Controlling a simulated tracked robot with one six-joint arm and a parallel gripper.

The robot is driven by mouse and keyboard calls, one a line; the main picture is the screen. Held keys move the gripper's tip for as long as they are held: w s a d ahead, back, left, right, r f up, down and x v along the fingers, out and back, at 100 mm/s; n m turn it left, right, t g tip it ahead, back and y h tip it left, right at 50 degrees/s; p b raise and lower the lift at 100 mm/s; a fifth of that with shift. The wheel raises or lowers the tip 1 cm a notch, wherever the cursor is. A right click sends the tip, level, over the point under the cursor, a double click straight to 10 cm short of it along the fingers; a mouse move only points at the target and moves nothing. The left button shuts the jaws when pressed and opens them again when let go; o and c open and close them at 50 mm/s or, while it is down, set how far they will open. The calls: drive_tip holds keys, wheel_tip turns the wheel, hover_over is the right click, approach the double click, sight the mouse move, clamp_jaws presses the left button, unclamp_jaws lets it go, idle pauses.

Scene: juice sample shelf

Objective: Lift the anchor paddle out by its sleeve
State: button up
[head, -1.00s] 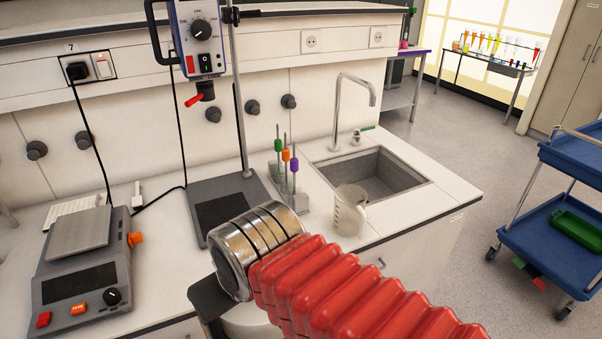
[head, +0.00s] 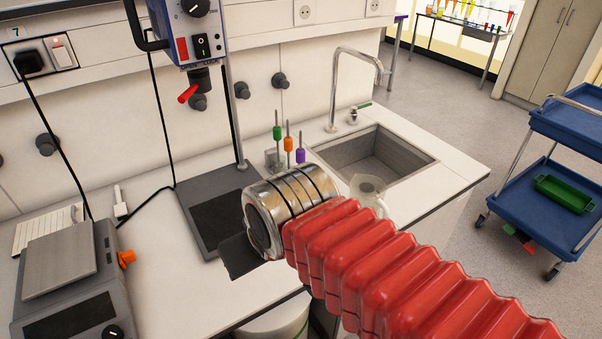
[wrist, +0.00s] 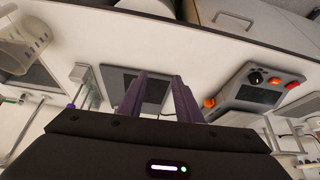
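Three upright stirring tools stand in a small clear rack (head: 274,159) on the bench, with a green sleeve (head: 277,133), an orange sleeve (head: 288,144) and a purple sleeve (head: 300,156). Thin shafts rise above the sleeves. Their lower ends are hidden, so I cannot tell which is the anchor paddle. The rack (wrist: 86,88) shows left of my fingers in the wrist view. My gripper (wrist: 161,78) has two purple fingers spread apart with nothing between them. In the head view my arm stands in front of the rack and its fingers are hidden.
The overhead stirrer (head: 190,35) hangs above its dark base (head: 215,195), left of the rack. A beaker (head: 368,190), partly hidden by my arm, stands right of it, near the sink (head: 375,155). A hotplate (head: 65,270) stands at left.

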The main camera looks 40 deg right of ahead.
drive_tip(key=shift+o, duration=0.2)
drive_tip(key=shift+o, duration=1.2)
drive_tip(key=shift+w, duration=0.1)
drive_tip(key=w+d+f+m+t+y, duration=0.15)
drive_tip(key=w+d+m+y, duration=0.6)
drive_tip(key=m, duration=1.35)
drive_tip(key=w+d+r+m+t+h, duration=0.1)
drive_tip(key=d+m+t+h, duration=0.1)
drive_tip(key=d+m, duration=0.4)
drive_tip(key=w+d+r+m+t+h, duration=0.1)
drive_tip(key=d+m+t, duration=0.3)
drive_tip(key=d, duration=1.1)
drive_tip(key=w+m+h, duration=0.1)
drive_tip(key=m, duration=0.1)
drive_tip(key=shift+w+r+m+h, duration=0.2)
drive_tip(key=shift+w+m+h, duration=0.05)
drive_tip(key=shift+m+h, duration=0.1)
